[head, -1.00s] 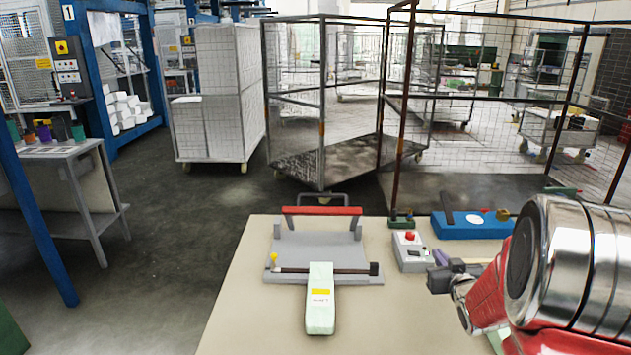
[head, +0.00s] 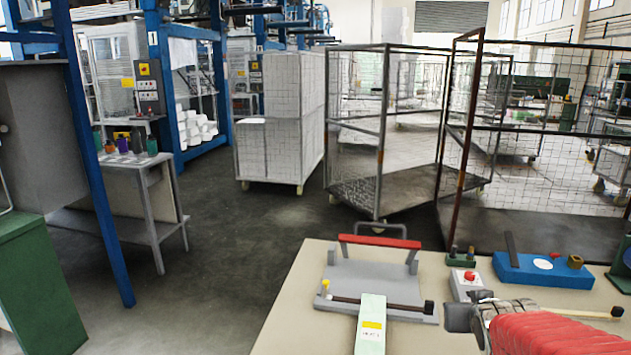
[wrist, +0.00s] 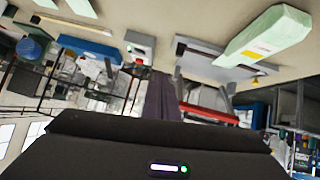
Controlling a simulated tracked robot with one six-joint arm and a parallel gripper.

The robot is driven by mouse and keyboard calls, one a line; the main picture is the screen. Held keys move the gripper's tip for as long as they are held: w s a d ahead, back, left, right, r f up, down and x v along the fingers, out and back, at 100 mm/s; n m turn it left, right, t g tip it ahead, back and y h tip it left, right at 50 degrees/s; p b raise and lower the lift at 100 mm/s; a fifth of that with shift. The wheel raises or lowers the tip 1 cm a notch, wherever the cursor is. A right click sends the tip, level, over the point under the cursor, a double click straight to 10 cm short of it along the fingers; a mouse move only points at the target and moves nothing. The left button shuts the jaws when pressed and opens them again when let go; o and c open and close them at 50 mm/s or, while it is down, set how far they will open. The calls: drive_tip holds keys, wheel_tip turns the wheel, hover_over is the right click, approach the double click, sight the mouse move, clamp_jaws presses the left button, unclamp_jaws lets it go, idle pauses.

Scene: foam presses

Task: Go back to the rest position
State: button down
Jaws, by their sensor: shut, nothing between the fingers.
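My gripper (head: 462,316) is over the right part of the beige table, at the front of a small grey box with a red button (head: 466,284). Its fingers are small and dark in the head view. In the wrist view its purple-grey fingers (wrist: 160,97) are together with nothing between them, above its black body. A grey press with a red handle bar (head: 379,240) stands to its left. A pale green block with a yellow label (head: 371,325) lies across the press's front edge, apart from my gripper. It also shows in the wrist view (wrist: 265,35).
A blue tool base (head: 543,270) and a wooden-handled tool (head: 585,313) lie at the right of the table (head: 290,315). Wire cages (head: 385,130) and a white cart (head: 280,120) stand behind. Dark floor at left is open, with a side bench (head: 135,175) beyond.

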drive_tip(key=s+a+n+g+y, duration=0.1)
drive_tip(key=s+a+g, duration=0.1)
drive_tip(key=s+a, duration=0.6)
drive_tip(key=s+a+g+y, duration=0.2)
drive_tip(key=s+a, duration=0.6)
drive_tip(key=s, duration=0.5)
drive_tip(key=shift+n+g+y, duration=0.3)
drive_tip(key=shift+n, duration=0.1)
drive_tip(key=shift+s, duration=0.2)
